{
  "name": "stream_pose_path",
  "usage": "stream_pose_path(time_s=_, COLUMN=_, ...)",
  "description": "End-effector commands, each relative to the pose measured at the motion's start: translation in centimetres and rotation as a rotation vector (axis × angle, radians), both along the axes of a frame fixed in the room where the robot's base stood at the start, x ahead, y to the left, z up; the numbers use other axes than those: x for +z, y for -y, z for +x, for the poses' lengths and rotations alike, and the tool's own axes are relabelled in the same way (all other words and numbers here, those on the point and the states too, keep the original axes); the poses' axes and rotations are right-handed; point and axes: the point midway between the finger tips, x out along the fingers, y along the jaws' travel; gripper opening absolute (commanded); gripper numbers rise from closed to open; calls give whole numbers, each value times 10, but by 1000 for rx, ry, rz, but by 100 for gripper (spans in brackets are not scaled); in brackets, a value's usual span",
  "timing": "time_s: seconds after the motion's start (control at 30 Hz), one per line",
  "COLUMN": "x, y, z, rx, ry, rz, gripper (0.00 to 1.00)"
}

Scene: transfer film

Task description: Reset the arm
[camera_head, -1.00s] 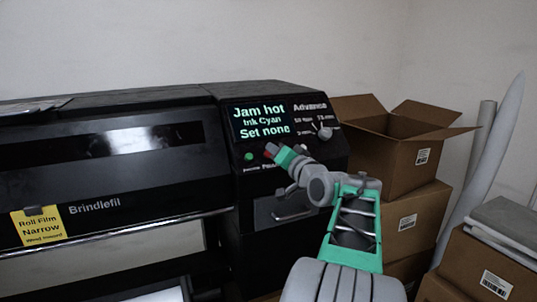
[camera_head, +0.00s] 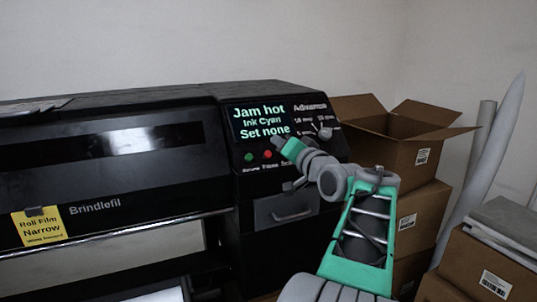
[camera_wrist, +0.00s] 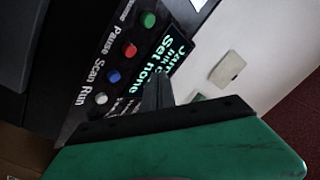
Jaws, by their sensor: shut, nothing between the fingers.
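My gripper (camera_head: 283,141) is shut and empty, in front of the printer's control panel, by the lower right corner of the lit display (camera_head: 261,122). In the wrist view my gripper (camera_wrist: 157,82) points at the panel, its fingertips overlapping the display (camera_wrist: 172,56). I cannot tell whether they touch it. The display reads "Jam hot, Ink Cyan, Set none". Below it in the head view are a green button (camera_head: 249,157) and a red button (camera_head: 267,154). The wrist view also shows a blue button (camera_wrist: 113,76) and a white button (camera_wrist: 100,98); my arm hides these in the head view.
A rotary knob (camera_head: 325,133) marked "Advance" sits right of the display. The black printer (camera_head: 110,190) fills the left, with a yellow roll film label (camera_head: 43,226). An open carton (camera_head: 400,160) stands on other cartons at right, near grey rolls (camera_head: 487,135).

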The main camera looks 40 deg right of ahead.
Motion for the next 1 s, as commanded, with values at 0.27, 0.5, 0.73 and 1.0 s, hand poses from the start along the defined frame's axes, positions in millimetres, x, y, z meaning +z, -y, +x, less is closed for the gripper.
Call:
stream_pose_path(time_s=0.27, x=0, y=0, z=0, rx=0, ry=0, rz=0, gripper=0)
stream_pose_path(time_s=0.5, x=0, y=0, z=0, rx=0, ry=-4, rz=-19, gripper=0)
stream_pose_path(time_s=0.73, x=-118, y=27, z=-28, rx=-47, ry=-451, rz=-127, gripper=0)
stream_pose_path(time_s=1.0, x=-288, y=3, z=-151, rx=-74, ry=-1045, rz=57, gripper=0)
